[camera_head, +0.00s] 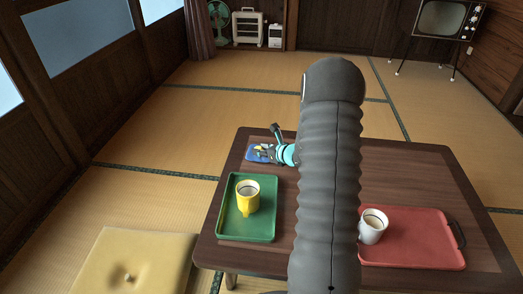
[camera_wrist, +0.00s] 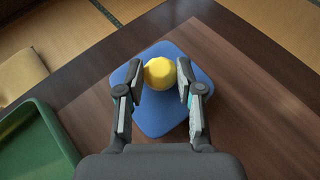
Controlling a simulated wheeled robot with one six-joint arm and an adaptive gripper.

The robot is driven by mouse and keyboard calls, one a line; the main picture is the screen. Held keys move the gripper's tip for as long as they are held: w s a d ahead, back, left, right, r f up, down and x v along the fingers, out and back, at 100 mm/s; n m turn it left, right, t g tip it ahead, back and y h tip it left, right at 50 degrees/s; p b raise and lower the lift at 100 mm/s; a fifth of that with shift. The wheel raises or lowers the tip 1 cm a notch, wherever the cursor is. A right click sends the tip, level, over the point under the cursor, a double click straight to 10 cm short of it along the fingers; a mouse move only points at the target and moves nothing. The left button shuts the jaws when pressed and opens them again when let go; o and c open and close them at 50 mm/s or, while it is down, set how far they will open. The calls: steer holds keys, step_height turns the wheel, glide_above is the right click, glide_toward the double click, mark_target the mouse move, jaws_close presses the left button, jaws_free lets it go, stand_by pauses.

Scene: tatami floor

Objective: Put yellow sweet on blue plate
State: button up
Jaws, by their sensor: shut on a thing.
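The yellow sweet (camera_wrist: 160,73) is round and sits between the fingertips of my gripper (camera_wrist: 161,85) in the wrist view. My gripper is shut on it. The blue plate (camera_wrist: 158,121) is square with rounded corners and lies on the table right under the sweet. Whether the sweet touches the plate cannot be told. In the head view my gripper (camera_head: 267,150) is over the blue plate (camera_head: 254,154) at the table's far left corner. The sweet is small there and partly hidden by the fingers.
On the low brown table (camera_head: 406,168), a green tray (camera_head: 266,222) holds a yellow mug (camera_head: 247,199). A red tray (camera_head: 419,228) with a white cup (camera_head: 373,227) is at the right. A cushion (camera_head: 140,262) lies on the floor. The table's far right is bare.

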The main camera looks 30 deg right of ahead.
steer(key=shift+f, duration=0.2)
steer(key=o, duration=0.9)
steer(key=shift+r, duration=0.1)
